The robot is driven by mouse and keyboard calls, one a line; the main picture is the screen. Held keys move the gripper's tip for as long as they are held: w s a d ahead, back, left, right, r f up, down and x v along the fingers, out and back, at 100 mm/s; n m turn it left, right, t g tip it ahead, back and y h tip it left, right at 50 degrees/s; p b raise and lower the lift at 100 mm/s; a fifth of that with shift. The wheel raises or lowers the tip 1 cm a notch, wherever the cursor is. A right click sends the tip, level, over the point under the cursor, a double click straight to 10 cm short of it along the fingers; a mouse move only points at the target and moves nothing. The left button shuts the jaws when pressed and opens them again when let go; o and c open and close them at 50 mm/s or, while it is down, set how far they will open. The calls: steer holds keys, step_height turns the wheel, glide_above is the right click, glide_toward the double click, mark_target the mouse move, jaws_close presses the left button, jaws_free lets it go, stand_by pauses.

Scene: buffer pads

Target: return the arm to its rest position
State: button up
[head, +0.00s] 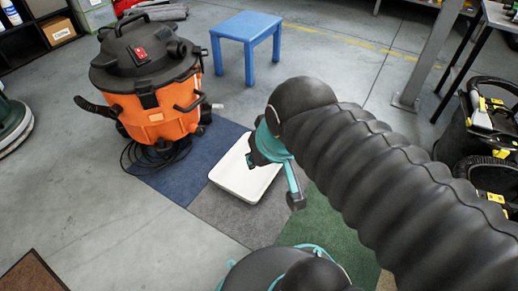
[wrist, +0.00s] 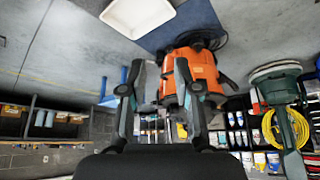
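My arm, in a black ribbed sleeve, reaches in from the right of the head view. My gripper (head: 275,165) is at its end, teal and dark, and covers part of a white tray on the floor mats in that view. In the wrist view my gripper (wrist: 160,72) has its two fingers apart, with a clear gap and nothing held between them. The white tray (head: 232,178) looks empty where it shows. It also shows at the top of the wrist view (wrist: 138,14), clear of the fingers.
An orange and black vacuum (head: 155,120) with a hose and cable stands left of the mats. A blue stool (head: 246,28) stands behind. A grey post (head: 425,55) and black machines (head: 485,130) are at right. A brown mat (head: 32,275) lies front left. Bare floor (head: 95,215) lies between.

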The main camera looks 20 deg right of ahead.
step_height(320, 180, up, 7)
steer(key=p, duration=0.7)
steer(key=c, duration=0.3)
jaws_close()
steer(key=shift+f, duration=0.15)
